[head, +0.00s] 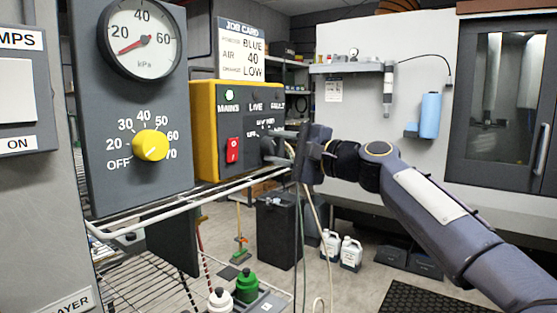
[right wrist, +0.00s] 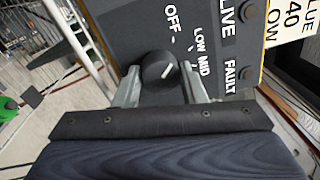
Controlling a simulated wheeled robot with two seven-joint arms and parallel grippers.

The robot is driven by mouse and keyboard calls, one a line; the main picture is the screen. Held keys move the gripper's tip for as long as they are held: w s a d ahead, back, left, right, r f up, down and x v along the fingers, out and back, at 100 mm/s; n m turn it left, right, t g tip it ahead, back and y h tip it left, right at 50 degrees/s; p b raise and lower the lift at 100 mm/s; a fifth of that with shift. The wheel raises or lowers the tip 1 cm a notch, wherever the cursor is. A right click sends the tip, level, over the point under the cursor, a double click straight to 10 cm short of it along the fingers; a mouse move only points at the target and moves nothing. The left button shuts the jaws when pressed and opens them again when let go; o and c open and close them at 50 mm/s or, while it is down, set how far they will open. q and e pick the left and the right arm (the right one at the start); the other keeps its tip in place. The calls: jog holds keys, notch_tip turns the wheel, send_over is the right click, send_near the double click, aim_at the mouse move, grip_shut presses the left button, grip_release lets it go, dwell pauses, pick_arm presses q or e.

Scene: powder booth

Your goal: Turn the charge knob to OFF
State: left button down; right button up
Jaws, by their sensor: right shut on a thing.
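The charge knob (right wrist: 158,70) is a round black knob with a white pointer mark, on the dark panel of the yellow unit (head: 205,135). In the right wrist view its mark points up and right, towards the LOW and MID labels and away from OFF; I cannot tell exactly which of the two. My right gripper (right wrist: 163,88) has one finger on each side of the knob and is shut on it. In the head view my right gripper (head: 277,148) reaches the panel from the right and hides most of the knob. My left gripper is not in view.
A red switch (head: 233,150) sits left of the knob on the same panel. A grey panel with a yellow knob (head: 150,146) and a gauge (head: 143,39) stands at the left. A white rail (head: 190,197) runs below the unit. A job card (head: 241,50) stands above it.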

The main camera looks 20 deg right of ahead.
jog(key=shift+f+n+y+b, duration=0.1)
jog(key=shift+n+y+b, duration=0.2)
jog(key=shift+n+b, duration=1.55)
jog(key=shift+n+p, duration=0.55)
jog(key=shift+n, duration=0.2)
jog(key=o, duration=1)
jog(key=b+v, duration=0.2)
jog(key=v, duration=0.5)
jog(key=shift+s+d, duration=0.2)
jog(key=shift+s, duration=0.1)
